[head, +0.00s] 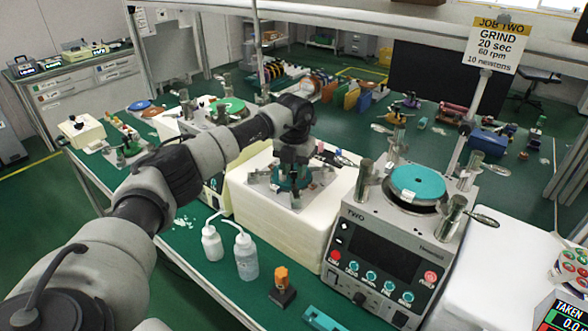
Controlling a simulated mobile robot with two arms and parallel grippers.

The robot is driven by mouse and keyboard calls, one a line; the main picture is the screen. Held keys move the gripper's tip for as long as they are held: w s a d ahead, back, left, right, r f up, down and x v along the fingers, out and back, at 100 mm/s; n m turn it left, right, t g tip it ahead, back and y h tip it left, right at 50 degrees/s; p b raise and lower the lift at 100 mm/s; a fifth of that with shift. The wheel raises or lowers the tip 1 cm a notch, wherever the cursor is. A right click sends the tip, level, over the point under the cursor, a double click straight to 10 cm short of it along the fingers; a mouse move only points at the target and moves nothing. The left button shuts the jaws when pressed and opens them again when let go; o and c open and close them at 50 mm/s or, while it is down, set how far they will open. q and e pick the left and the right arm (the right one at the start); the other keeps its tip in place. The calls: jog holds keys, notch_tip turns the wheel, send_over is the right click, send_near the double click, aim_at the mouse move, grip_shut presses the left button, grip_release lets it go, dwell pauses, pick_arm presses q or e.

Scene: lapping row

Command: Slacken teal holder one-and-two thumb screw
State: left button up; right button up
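A teal holder (291,180) with several metal feet sits on top of the cream block (262,206), left of the machine marked TWO. My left gripper (292,165) points down directly over this holder, at or just above its middle. The gripper's body hides the holder's centre, and I cannot make out a thumb screw or a "one-and-two" marking. I cannot tell whether the fingers are apart or closed, or whether they touch the holder. My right gripper is not in view.
The machine marked TWO (385,262) stands right of the block, with a teal disc (416,182) and metal posts on top. Two white wash bottles (246,256) and an orange-topped piece (282,279) stand in front. A JOB TWO sign (497,44) hangs above.

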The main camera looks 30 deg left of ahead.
aim_at(294, 172)
pick_arm(q)
notch_tip(294, 172, up, 11)
jog(key=b, duration=0.2)
jog(key=shift+f, duration=0.2)
dwell(0.4)
